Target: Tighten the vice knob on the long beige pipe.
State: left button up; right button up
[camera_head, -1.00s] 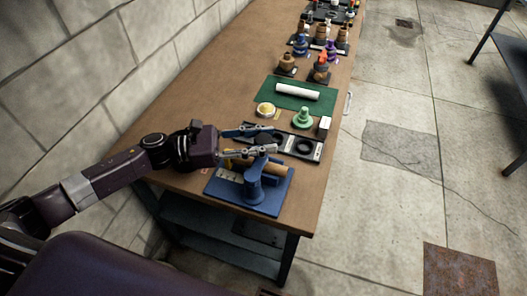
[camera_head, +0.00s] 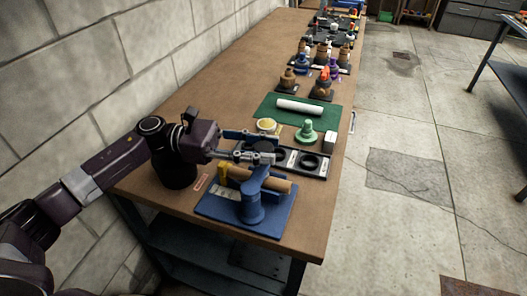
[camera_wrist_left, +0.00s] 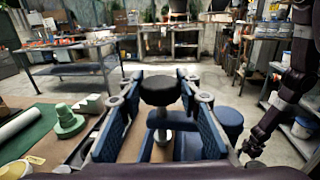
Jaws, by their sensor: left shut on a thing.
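The blue vice (camera_head: 250,208) stands on a blue base plate (camera_head: 215,208) near the table's front end. The long beige pipe (camera_head: 276,183) lies across it, partly hidden by the vice post. My left gripper (camera_head: 256,148) reaches in from the left above the vice and pipe. In the left wrist view its two blue finger pads (camera_wrist_left: 160,125) stand on either side of the black round vice knob (camera_wrist_left: 160,91), shut on it. A grey stem (camera_wrist_left: 165,130) shows below the knob. A dark arm (camera_wrist_left: 290,85), likely my right, shows at the right; its gripper is too unclear to read.
A black tray with round holes (camera_head: 310,162) lies just behind the vice. A green mat (camera_head: 268,108) with a white pipe (camera_head: 300,107) and a green fitting (camera_head: 307,133) lie farther back. A stone wall (camera_head: 60,75) borders the left side.

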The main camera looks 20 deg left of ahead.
pick_arm(q)
jog(key=shift+r, duration=0.25)
jog(key=o, duration=1.2)
jog(key=shift+f, duration=0.1)
jog(key=shift+a, duration=0.1)
jog(key=a, duration=0.4)
jog(key=s+a, duration=0.1)
jog(key=a, duration=0.6)
jog(key=shift+s+a, duration=0.25)
jog(key=shift+a, duration=0.15)
jog(key=shift+c, duration=0.2)
